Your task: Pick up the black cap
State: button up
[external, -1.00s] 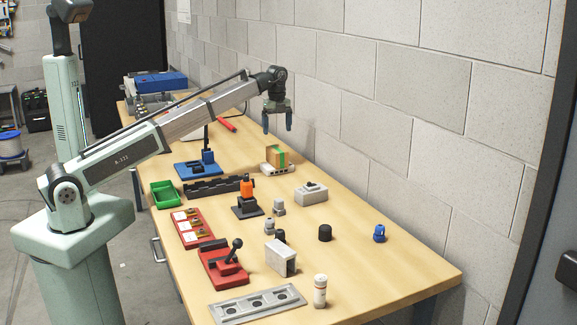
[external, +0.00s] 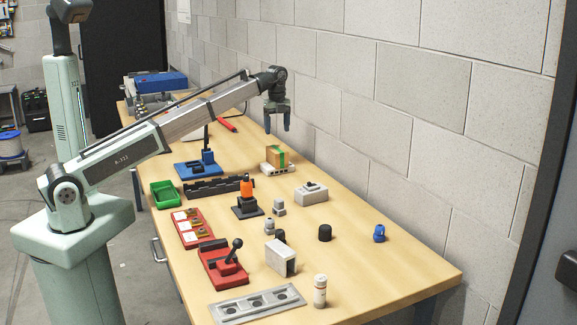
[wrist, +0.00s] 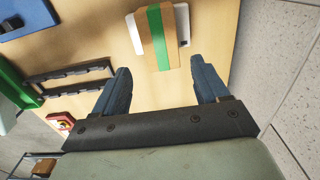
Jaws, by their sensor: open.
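A short black cylinder (external: 325,232), which looks like the black cap, stands upright on the bench (external: 400,262) at the right of the middle. Another dark round piece (external: 281,236) is partly hidden behind a white box (external: 280,258), and I cannot tell what it is. My gripper (external: 277,127) is open and empty, pointing down above the far part of the bench near the wall, well away from the black cylinder. In the wrist view my gripper (wrist: 160,70) shows two blue fingers apart; no black cap is seen there.
A cardboard box with green tape (external: 277,156) lies below my gripper. A grey switch box (external: 311,194), an orange-topped piece (external: 247,188), a blue piece (external: 379,233) and a white bottle (external: 320,291) stand around the black cylinder. The block wall (external: 420,130) borders the bench.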

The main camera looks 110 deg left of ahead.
jog(key=w+d+m, duration=0.2)
jog(key=w+d, duration=0.7)
jog(key=w, duration=0.2)
jog(key=m, duration=1.1)
send_over(325, 227)
jog(key=f, duration=0.1)
notch_tip(325, 227, down, 14)
jog(key=shift+a+r, duration=0.1)
jog(key=shift+a, duration=0.05)
jog(key=shift+c, duration=0.6)
